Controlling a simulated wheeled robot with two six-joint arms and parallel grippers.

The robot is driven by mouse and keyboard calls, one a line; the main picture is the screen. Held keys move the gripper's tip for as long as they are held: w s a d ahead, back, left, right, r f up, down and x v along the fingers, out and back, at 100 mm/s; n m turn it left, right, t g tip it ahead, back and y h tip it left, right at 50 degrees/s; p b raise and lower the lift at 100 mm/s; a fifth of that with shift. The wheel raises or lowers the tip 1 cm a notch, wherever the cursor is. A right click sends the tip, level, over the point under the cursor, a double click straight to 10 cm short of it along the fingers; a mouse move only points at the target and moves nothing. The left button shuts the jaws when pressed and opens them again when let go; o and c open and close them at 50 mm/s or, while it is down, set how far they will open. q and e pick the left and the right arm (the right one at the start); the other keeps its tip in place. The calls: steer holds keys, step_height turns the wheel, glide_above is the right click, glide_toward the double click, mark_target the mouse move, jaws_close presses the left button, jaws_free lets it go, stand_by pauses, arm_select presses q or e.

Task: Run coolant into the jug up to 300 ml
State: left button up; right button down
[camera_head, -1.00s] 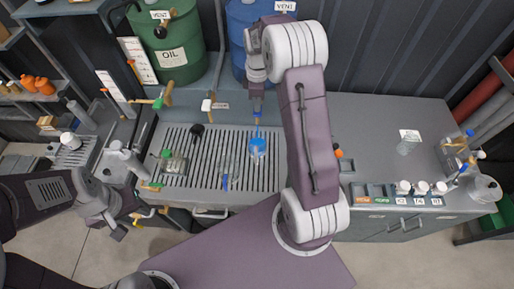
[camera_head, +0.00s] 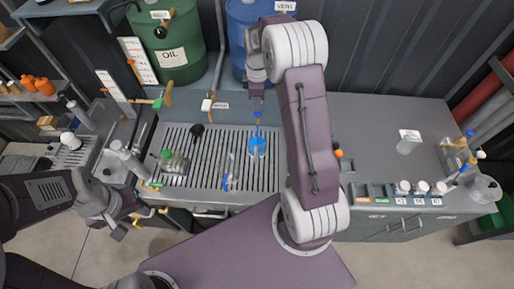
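A clear jug with bright blue coolant (camera_head: 256,147) stands on the slatted drain grid (camera_head: 208,181), below a small blue-marked tap (camera_head: 257,115). A thin blue line runs between the tap and the jug. The jug's scale is too small to read. My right gripper (camera_head: 257,96) is at this tap, just above the blue part. Its fingers are small and partly hidden, so its grip cannot be told. My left gripper (camera_head: 127,225) hangs at the left, in front of the bench and away from the jug. Its finger gap is not clear.
A clear vessel with a blue mark (camera_head: 228,172) and a green-topped jar (camera_head: 173,163) stand left on the grid. A green oil drum (camera_head: 178,55) and a blue drum (camera_head: 236,35) stand behind. The right worktop (camera_head: 385,118) is mostly clear. My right arm crosses the middle.

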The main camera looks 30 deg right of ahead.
step_height(320, 180, up, 5)
steer(key=s+r, duration=0.1)
steer(key=a+r+p, duration=0.1)
steer(key=s+r+p, duration=0.1)
steer(key=r, duration=0.1)
steer(key=shift+s+a, duration=0.3)
stand_by(0.4)
steer(key=shift+w, duration=0.1)
